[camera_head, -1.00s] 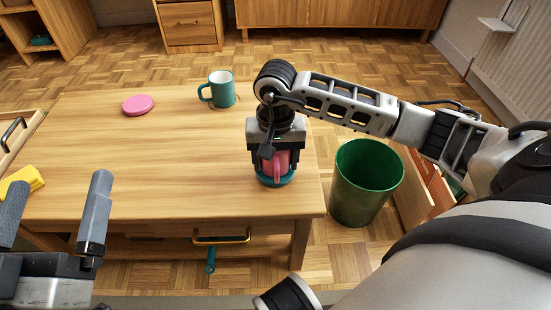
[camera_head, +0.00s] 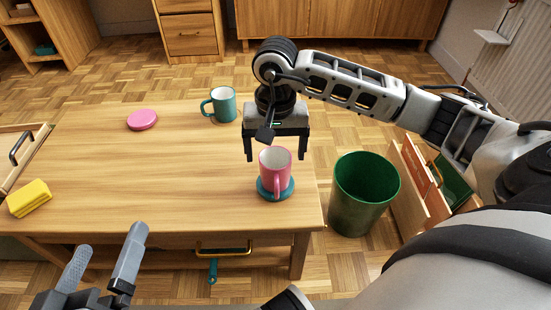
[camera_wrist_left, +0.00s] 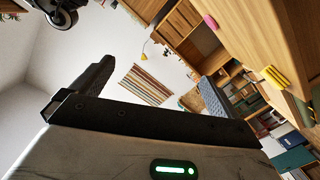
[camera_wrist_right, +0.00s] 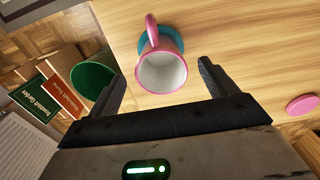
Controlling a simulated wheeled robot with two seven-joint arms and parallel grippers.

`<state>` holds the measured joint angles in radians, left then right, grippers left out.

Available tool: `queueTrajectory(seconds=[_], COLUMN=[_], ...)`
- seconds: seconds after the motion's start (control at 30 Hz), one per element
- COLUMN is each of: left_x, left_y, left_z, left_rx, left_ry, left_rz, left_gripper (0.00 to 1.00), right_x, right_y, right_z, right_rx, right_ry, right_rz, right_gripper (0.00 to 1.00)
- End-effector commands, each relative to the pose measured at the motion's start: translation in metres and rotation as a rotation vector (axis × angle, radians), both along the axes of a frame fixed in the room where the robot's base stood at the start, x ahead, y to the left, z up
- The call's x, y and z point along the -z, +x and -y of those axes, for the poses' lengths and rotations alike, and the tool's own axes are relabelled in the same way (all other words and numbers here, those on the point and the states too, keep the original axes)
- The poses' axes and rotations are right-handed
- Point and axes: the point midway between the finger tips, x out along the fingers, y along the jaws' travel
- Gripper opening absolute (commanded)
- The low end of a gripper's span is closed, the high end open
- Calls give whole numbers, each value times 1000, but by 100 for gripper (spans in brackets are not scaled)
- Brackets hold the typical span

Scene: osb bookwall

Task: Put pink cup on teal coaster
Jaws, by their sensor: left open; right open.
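The pink cup (camera_head: 274,170) stands upright on the teal coaster (camera_head: 262,190) near the table's right front corner. In the right wrist view the cup (camera_wrist_right: 161,72) shows its pale inside, with the coaster (camera_wrist_right: 172,40) partly hidden behind it. My right gripper (camera_head: 276,158) is open and empty, just above and behind the cup, apart from it. My left gripper (camera_head: 108,262) is open and empty in front of the table at the left. In the left wrist view its fingers (camera_wrist_left: 150,90) hold nothing.
A teal mug (camera_head: 222,106) and a pink coaster (camera_head: 142,120) are at the table's back. A yellow sponge-like block (camera_head: 30,198) lies at the left. A green bin (camera_head: 364,190) stands right of the table (camera_head: 180,170). The table's middle is clear.

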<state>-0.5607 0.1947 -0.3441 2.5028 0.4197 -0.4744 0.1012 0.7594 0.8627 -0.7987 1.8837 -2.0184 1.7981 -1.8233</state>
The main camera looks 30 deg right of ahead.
Motion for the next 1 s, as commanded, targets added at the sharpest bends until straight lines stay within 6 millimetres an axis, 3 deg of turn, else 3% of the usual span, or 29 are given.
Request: queueTrajectory(seconds=[0.03,0.2,0.47,0.57,0.67,0.7,0.77,0.83,0.9,0.97,1.0], left_x=[-3,1,3,3,3,3,3,3,3,3,3], left_y=[1,2,2,2,2,2,2,2,2,2,2], left_z=[-1,-3,-4,-3,-4,-4,-4,-4,-4,-4,-4], left_rx=[-3,-8,-11,-11,-11,-11,-11,-11,-11,-11,-11], left_ry=[23,67,82,82,81,81,81,81,81,81,81], left_rz=[4,2,2,2,3,3,3,3,3,3,3], left_gripper=[100,100,100,100,100,100,100,100,100,100,100], right_x=[-14,-32,-34,-23,-21,-28,-54,-105,-160,-195,-208], right_y=[1,0,-4,-19,-54,-73,-102,-127,-131,-117,-103], right_z=[1,0,-9,-49,-122,-155,-204,-247,-261,-255,-243], right_rx=[1,0,4,28,116,182,320,552,829,1077,1242], right_ry=[-2,-1,35,192,494,645,890,1173,1387,1488,1501], right_rz=[3,0,-10,-55,-187,-278,-473,-806,-1228,-1645,-1949], right_gripper=[85,85,85,85,85,85,85,85,85,85,85])
